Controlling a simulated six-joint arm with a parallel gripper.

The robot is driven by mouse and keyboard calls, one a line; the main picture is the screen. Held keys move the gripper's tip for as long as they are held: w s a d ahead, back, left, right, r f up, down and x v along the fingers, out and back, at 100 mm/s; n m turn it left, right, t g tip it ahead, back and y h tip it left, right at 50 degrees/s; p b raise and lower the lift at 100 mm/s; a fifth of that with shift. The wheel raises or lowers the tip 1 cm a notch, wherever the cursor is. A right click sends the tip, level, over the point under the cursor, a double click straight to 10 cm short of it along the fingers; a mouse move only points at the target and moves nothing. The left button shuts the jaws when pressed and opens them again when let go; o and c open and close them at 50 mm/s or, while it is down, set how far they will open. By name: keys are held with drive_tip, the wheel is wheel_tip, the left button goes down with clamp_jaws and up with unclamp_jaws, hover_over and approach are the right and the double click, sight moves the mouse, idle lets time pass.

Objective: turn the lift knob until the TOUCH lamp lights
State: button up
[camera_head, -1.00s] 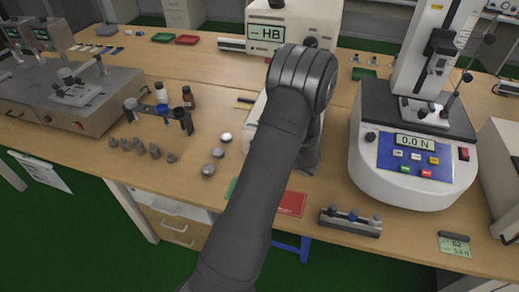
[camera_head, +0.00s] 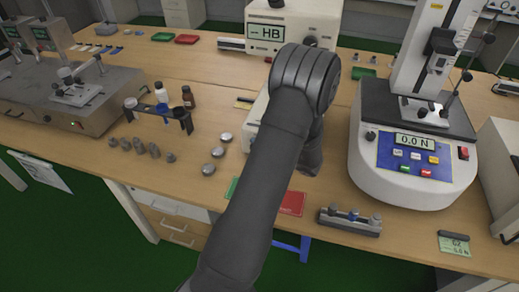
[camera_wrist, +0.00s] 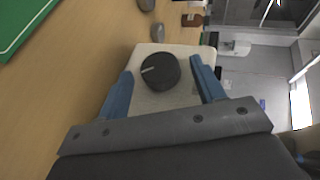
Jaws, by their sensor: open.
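A black round knob (camera_wrist: 160,71) with a white pointer line sits on a cream housing (camera_wrist: 185,98) in the wrist view. My gripper (camera_wrist: 161,66) is open, with one blue finger on each side of the knob. Gaps show between the fingers and the knob, and I cannot tell how far above it they are. In the head view my arm hides the gripper and the knob. A cream tester (camera_head: 310,22) at the back has a display reading "--HB". I cannot make out a TOUCH lamp.
A force tester (camera_head: 400,188) reading 0.0 N stands right of my arm. Left are a small rack with bottles (camera_head: 160,108), several metal samples (camera_head: 209,168) and a grey machine (camera_head: 85,95). A red card (camera_head: 292,203) and a small holder (camera_head: 348,222) lie near the front edge.

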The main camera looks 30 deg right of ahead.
drive_tip(key=v, duration=1.6)
drive_tip(key=shift+s, duration=0.3)
drive_tip(key=w+a+r+n+g+h, duration=0.1)
drive_tip(key=w+a+g, duration=0.1)
drive_tip(key=a+g, duration=0.3)
drive_tip(key=w+a+n+g, duration=0.1)
drive_tip(key=w+a+g, duration=0.2)
drive_tip(key=a+g, duration=0.1)
drive_tip(key=w+a+r+n+h, duration=0.1)
drive_tip(key=w+a+r+h, duration=0.1)
drive_tip(key=w+r+h, duration=0.65)
drive_tip(key=shift+g+y, duration=0.3)
drive_tip(key=shift+y, duration=0.35)
drive_tip(key=x, duration=1)
drive_tip(key=s+x, duration=0.1)
drive_tip(key=x, duration=0.4)
drive_tip(key=shift+w+d+f, duration=0.1)
drive_tip(key=shift+d+f, duration=0.15)
drive_tip(key=shift+f, duration=0.15)
drive_tip(key=shift+c, duration=0.4)
